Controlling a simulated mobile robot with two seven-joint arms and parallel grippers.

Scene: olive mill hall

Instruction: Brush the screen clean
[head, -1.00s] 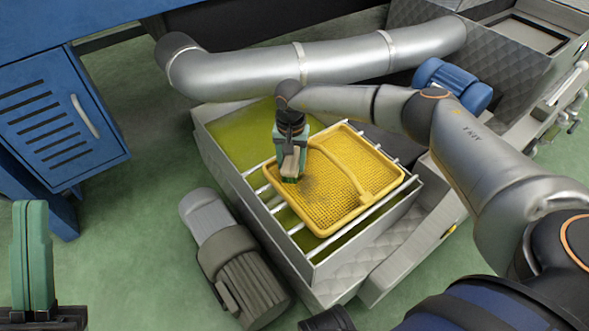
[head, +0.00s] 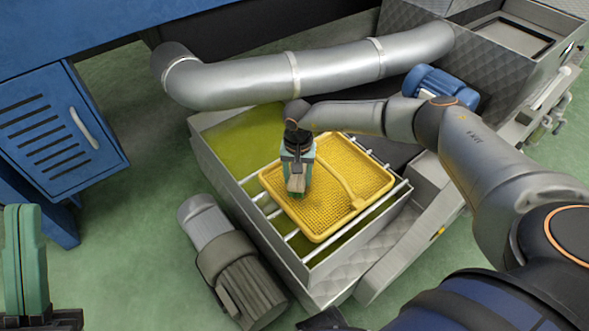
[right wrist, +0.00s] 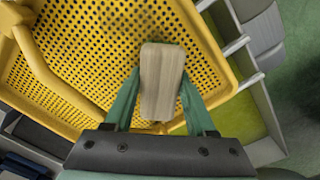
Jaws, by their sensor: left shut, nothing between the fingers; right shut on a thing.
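The screen (head: 338,166) is a yellow perforated tray with a raised rim and a yellow handle across it, resting on metal bars over a tank. My right gripper (head: 297,168) is shut on a brush (head: 297,184) with a pale wooden block and green bristles, over the left part of the screen. In the right wrist view the brush block (right wrist: 162,82) sits between the green fingers, above the mesh (right wrist: 95,55). Bristle contact is hidden there. A faint darker patch shows on the mesh beyond the brush. My left gripper (head: 25,262) is shut and empty, away at the left.
The grey tank (head: 225,165) holds green-yellow liquid under the bars. A large silver pipe (head: 330,72) runs behind it. A grey motor (head: 232,262) stands at the tank's left front, a blue motor (head: 440,86) behind right. A blue cabinet (head: 60,130) is at left. Green floor lies between.

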